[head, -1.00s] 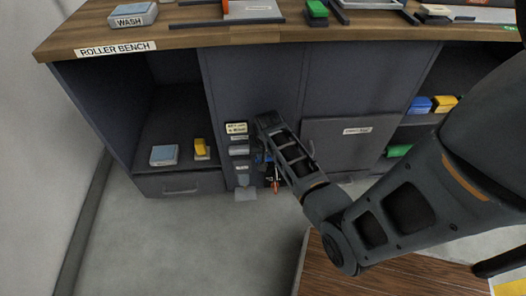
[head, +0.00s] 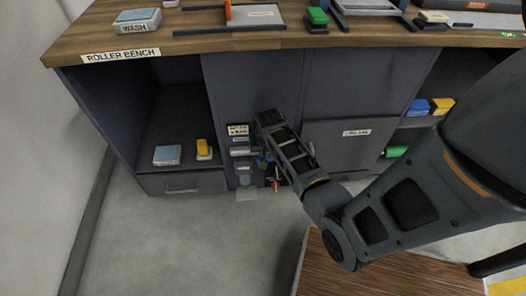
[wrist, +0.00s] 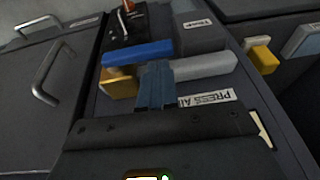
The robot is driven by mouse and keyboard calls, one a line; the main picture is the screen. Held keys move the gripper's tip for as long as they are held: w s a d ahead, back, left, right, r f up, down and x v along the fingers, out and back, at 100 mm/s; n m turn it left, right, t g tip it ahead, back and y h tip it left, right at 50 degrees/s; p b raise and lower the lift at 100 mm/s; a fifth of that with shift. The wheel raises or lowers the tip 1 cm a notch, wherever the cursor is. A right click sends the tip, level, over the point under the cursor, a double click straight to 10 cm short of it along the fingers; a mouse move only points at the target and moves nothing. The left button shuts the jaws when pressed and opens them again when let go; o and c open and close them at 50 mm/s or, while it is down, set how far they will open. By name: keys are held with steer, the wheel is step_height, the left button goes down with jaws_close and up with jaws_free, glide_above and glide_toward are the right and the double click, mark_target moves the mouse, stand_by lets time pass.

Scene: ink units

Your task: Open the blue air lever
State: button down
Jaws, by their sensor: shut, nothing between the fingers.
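The blue air lever (wrist: 138,52) lies crosswise in the wrist view, above a brass valve body (wrist: 117,86). A grey cylinder (wrist: 205,67) extends to the right beside it. The label "PRESS AI…" (wrist: 208,98) is partly covered by my gripper. My gripper (wrist: 156,68) is shut and empty, its fingertips close to the lever's lower edge near its right end. I cannot tell whether they touch it. In the head view a small part of the blue lever (head: 264,159) shows beside my arm. My fingertips are hidden there.
A red-handled switch (wrist: 126,12) stands beyond the lever. The cabinet doors at left have metal handles (wrist: 42,85). A yellow block (wrist: 262,57) is at right. In the head view the roller bench top (head: 200,38) overhangs the panel. Open floor (head: 190,240) lies in front.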

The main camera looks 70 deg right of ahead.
steer(key=w+p+v, duration=0.2)
steer(key=p+v, duration=0.2)
steer(key=v, duration=0.8)
steer(key=shift+r, duration=0.3)
steer(key=shift+a, duration=0.1)
steer(key=s+a+r+n+t+h+p, duration=0.1)
steer(key=s+a+r+n+t+p, duration=0.2)
steer(key=a, duration=0.6)
steer(key=s+a+r+n+t, duration=0.4)
steer(key=s+a+r+n, duration=0.1)
steer(key=a, duration=0.5)
steer(key=s+a+r+n+t+y, duration=0.1)
steer(key=s+a+r+t, duration=0.1)
steer(key=r, duration=0.5)
steer(key=s+a+r+n+t+y+p, duration=0.1)
steer(key=s+a+r+n+t, duration=0.1)
steer(key=s+a+r, duration=0.2)
steer(key=s+a+r+n+t+y+p, duration=0.1)
steer(key=s+a+r+n+t, duration=0.1)
steer(key=a+r, duration=0.5)
step_height(320, 180, up, 4)
steer(key=shift+s+r+y, duration=0.2)
steer(key=shift+s+y, duration=0.2)
steer(key=shift+s, duration=0.4)
